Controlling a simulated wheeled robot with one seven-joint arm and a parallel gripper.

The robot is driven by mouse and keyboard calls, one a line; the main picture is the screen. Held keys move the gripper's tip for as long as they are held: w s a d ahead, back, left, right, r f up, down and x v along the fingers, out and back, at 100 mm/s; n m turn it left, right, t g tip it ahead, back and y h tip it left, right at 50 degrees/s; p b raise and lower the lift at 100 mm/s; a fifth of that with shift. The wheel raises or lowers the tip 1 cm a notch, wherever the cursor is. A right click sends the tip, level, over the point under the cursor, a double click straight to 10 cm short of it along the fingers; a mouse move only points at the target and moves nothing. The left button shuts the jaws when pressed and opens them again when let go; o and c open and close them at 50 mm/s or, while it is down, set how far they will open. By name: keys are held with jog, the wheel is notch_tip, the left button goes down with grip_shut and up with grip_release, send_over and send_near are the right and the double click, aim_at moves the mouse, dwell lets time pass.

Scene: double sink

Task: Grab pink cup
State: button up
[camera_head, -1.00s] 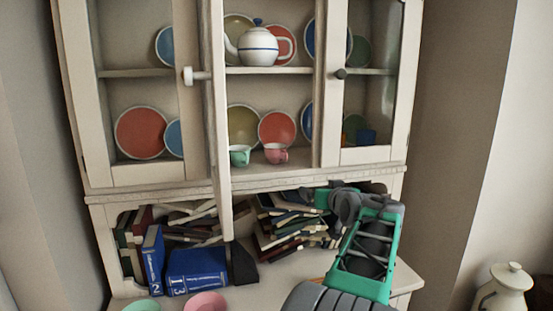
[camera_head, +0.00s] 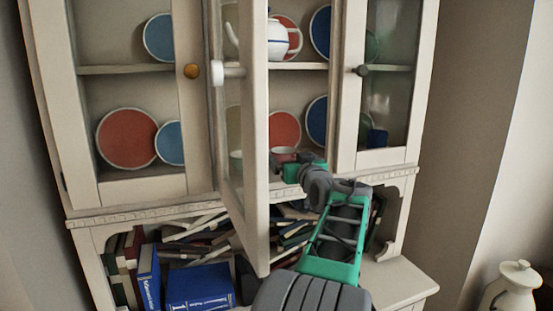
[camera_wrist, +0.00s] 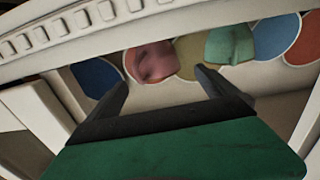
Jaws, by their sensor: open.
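The pink cup (camera_head: 284,153) stands on the lower cabinet shelf, in front of a red plate. My gripper (camera_head: 300,168) is at the shelf's front edge, just in front of the cup, and partly hides it. In the wrist view the pink cup (camera_wrist: 155,63) appears beyond the fingertips, between them and nearer the left one. My gripper (camera_wrist: 163,80) is open there, with nothing between its fingers. I cannot tell whether a finger touches the cup.
A green cup (camera_wrist: 230,43) stands beside the pink cup. The open cabinet door (camera_head: 256,130) juts out left of my gripper. Plates (camera_head: 127,138) lean at the back. A teapot (camera_head: 284,38) is on the shelf above. Books (camera_head: 200,288) fill the space below.

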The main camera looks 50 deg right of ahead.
aim_at(285, 150)
jog(key=p+x, duration=0.2)
jog(key=x, duration=0.5)
jog(key=shift+s+d+r+p, duration=0.1)
jog(key=shift+s+r+p, duration=0.05)
jog(key=shift+p, duration=0.2)
jog(key=shift+s, duration=0.1)
jog(key=shift+c, duration=0.3)
jog(key=c, duration=1.3)
jog(key=shift+c, duration=0.7)
jog(key=shift+r, duration=0.15)
